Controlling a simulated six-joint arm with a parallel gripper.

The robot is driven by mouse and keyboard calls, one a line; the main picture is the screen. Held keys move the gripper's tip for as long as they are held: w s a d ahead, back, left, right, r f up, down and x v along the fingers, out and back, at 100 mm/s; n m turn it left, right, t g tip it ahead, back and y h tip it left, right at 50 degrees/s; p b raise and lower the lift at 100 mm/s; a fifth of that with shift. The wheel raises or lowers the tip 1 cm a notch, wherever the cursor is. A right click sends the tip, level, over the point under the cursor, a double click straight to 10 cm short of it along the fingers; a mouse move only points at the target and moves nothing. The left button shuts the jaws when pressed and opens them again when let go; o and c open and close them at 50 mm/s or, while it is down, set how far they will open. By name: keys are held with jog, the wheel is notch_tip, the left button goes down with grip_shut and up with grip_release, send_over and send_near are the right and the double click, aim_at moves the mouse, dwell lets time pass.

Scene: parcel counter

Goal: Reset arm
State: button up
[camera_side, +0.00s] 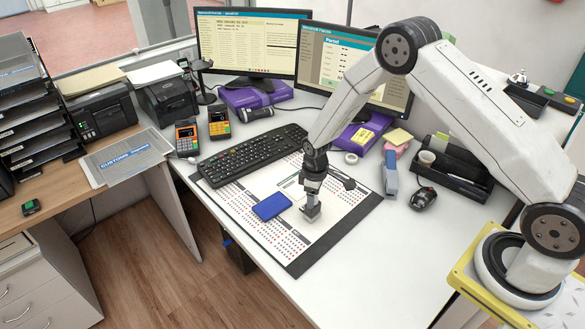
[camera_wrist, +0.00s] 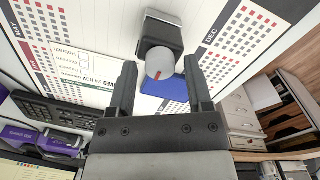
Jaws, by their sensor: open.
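My gripper (camera_side: 311,190) points down over the desk-mat calendar (camera_side: 290,258). In the wrist view my gripper (camera_wrist: 160,72) has its two dark fingers apart. A small dark block with a pale round top (camera_wrist: 160,63), like a stamp, shows between and beyond the fingertips. The top has a red mark. In the side view the small grey piece (camera_side: 311,213) stands on the mat right under the gripper. I cannot tell whether the fingers touch it. A blue flat box or pad (camera_side: 271,206) lies just left of it; it also shows in the wrist view (camera_wrist: 166,106).
A black keyboard (camera_side: 252,154) lies behind the mat, with two card terminals (camera_side: 219,122) to its left. A stapler (camera_side: 390,173), a mouse-like dark object (camera_side: 423,198) and a black organizer (camera_side: 455,170) stand to the right. Two monitors (camera_side: 253,45) are at the back. The front right desk is clear.

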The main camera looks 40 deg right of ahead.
jog(key=shift+f, duration=0.3)
grip_shut()
dwell(2.0)
jog(key=m, duration=0.5)
jog(key=shift+m, duration=0.4)
jog(key=m, duration=0.6)
dwell(0.5)
